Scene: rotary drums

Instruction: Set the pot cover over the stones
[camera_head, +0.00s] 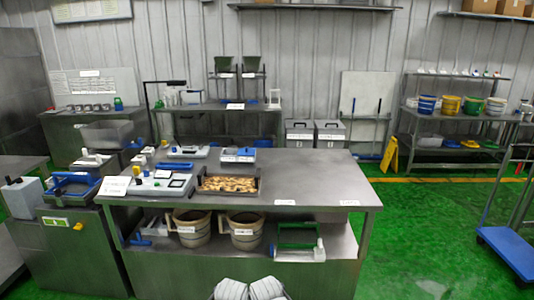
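I cannot make out a pot cover for certain from here. No stones can be clearly identified either. A dark shallow tray (203,189) on the steel table holds a layer of brown and tan pieces, too small to name. Two beige pots (190,228) with side handles and white labels stand on the table's lower shelf, and their contents are hidden. Neither of my grippers can be seen.
The steel table (320,180) has a bare right half. A grey device (160,185) and blue-edged trays crowd its left half. A green frame (297,236) stands on the lower shelf. A yellow floor sign (389,155) and blue cart (508,250) stand right, with open green floor between.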

